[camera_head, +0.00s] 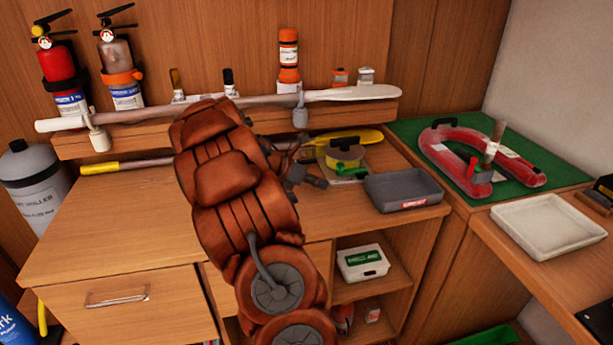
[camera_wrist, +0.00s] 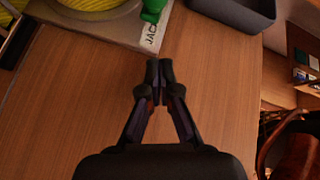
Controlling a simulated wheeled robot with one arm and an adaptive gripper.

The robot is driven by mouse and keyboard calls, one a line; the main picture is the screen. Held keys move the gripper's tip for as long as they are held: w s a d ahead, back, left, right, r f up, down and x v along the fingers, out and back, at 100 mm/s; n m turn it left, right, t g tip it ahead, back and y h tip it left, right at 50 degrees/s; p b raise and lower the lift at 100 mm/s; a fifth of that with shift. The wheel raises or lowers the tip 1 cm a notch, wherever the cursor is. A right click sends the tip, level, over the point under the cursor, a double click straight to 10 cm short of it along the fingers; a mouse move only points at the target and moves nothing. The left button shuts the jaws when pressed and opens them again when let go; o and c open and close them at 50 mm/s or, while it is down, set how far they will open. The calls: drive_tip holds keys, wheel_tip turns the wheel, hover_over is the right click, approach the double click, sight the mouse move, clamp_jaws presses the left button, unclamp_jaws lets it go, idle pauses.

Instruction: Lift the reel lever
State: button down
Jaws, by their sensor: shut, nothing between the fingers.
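The reel (camera_head: 345,152) with yellow line sits on a flat base on the wooden desk, right of my arm. Its small green lever (camera_head: 340,167) is at the reel's front edge. In the wrist view, part of the reel (camera_wrist: 92,12) shows at the top left, cut off by the frame, with the green lever (camera_wrist: 152,9) at its right side. My gripper (camera_wrist: 160,72) is shut and empty over bare desk, its tips apart from the lever and from the base's printed label. In the head view my gripper (camera_head: 312,180) is partly hidden by my arm.
A grey tray (camera_head: 403,189) stands right of the reel. A shelf ledge (camera_head: 245,112) with a long pale pole runs behind. A yellow object (camera_head: 350,136) lies behind the reel. Bare desk (camera_head: 110,215) lies left of my arm.

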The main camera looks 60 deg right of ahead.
sight(337, 174)
drive_tip(key=shift+s+d+r+p, duration=0.1)
drive_tip(key=shift+s+d+r, duration=0.2)
drive_tip(key=shift+d, duration=0.3)
drive_tip(key=shift+s+d+r+p, duration=0.2)
drive_tip(key=shift+d+r, duration=0.2)
drive_tip(key=shift+d, duration=0.15)
drive_tip(key=shift+s+d+r+p, duration=0.1)
drive_tip(key=shift+s+d+r, duration=0.2)
drive_tip(key=shift+d, duration=0.3)
drive_tip(key=shift+r, duration=0.1)
drive_tip(key=shift+r+p, duration=0.3)
drive_tip(key=shift+p, duration=0.55)
